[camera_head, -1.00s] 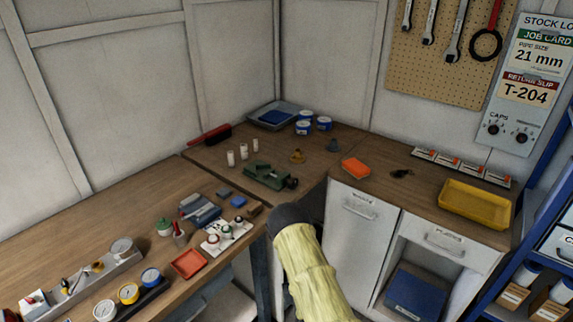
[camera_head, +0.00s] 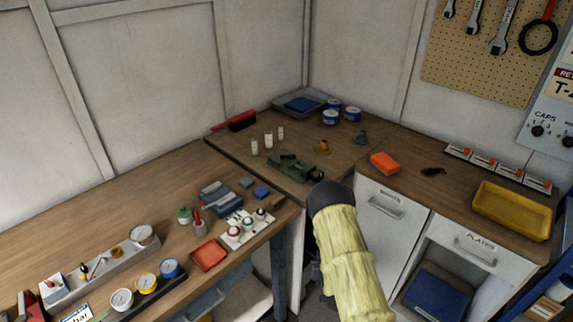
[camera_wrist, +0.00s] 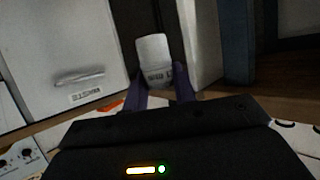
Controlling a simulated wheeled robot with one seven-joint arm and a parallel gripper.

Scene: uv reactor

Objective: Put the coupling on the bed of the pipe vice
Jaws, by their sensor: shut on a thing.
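Three white cylinders (camera_head: 268,141) stand behind the vice. A brass-coloured piece (camera_head: 323,147) and an orange block (camera_head: 384,163) lie to the right. Blue-grey blocks (camera_head: 221,194) and a white fittings tray (camera_head: 247,228) are on the left bench. A yellow tray (camera_head: 513,210) is far right.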

